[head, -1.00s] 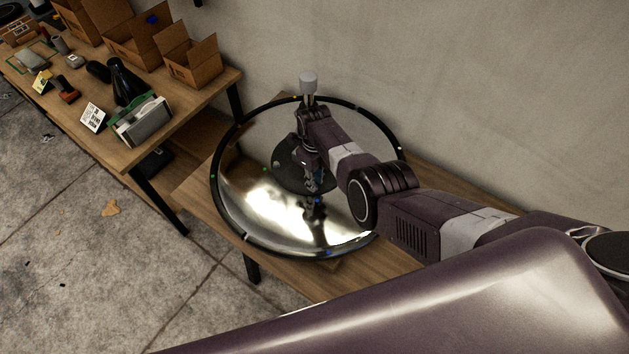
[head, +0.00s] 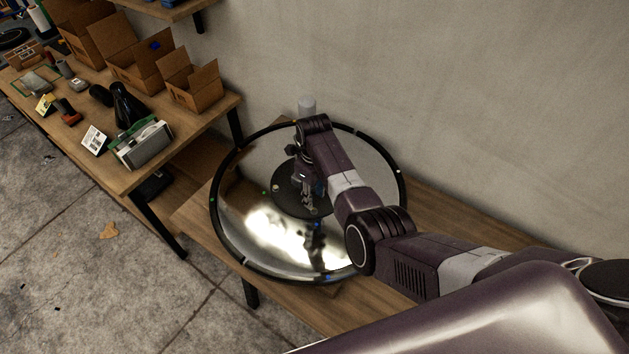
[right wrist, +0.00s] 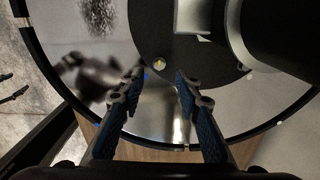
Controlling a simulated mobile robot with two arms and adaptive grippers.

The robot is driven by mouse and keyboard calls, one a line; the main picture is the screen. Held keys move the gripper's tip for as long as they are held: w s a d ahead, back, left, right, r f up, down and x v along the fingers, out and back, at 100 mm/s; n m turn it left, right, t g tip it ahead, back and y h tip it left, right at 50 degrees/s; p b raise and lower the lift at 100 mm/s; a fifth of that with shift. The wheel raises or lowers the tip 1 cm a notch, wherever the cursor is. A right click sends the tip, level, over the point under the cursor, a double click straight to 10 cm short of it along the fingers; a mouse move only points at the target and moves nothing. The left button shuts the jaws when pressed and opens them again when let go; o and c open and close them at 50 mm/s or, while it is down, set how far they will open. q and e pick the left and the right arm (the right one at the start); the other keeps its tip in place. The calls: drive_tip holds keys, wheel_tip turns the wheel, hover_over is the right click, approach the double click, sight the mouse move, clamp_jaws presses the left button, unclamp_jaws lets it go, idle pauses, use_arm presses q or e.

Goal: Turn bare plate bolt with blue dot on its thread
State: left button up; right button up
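A round shiny base plate (head: 235,225) with a black rim lies on a low wooden bench in the head view. A black disc (head: 285,202) sits at its centre. In the right wrist view a small pale gold bolt (right wrist: 159,63) sits near the edge of the black disc (right wrist: 150,35). A small blue spot (right wrist: 146,76) shows beside the left fingertip; I cannot tell if it belongs to a bolt. My right gripper (head: 308,196) points down over the disc. Its fingers (right wrist: 159,80) are open, apart on either side of the bolt's line. My left gripper is out of view.
A wooden table (head: 205,125) at left holds cardboard boxes (head: 193,87), a dark bottle (head: 127,106) and a grey-green device (head: 144,144). A wall stands close behind the bench. Bare bench (head: 450,220) lies right of the plate.

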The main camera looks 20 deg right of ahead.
sight(315, 209)
wheel_tip(315, 209, up, 7)
idle(0.3)
drive_tip(key=shift+f, duration=0.15)
idle(0.4)
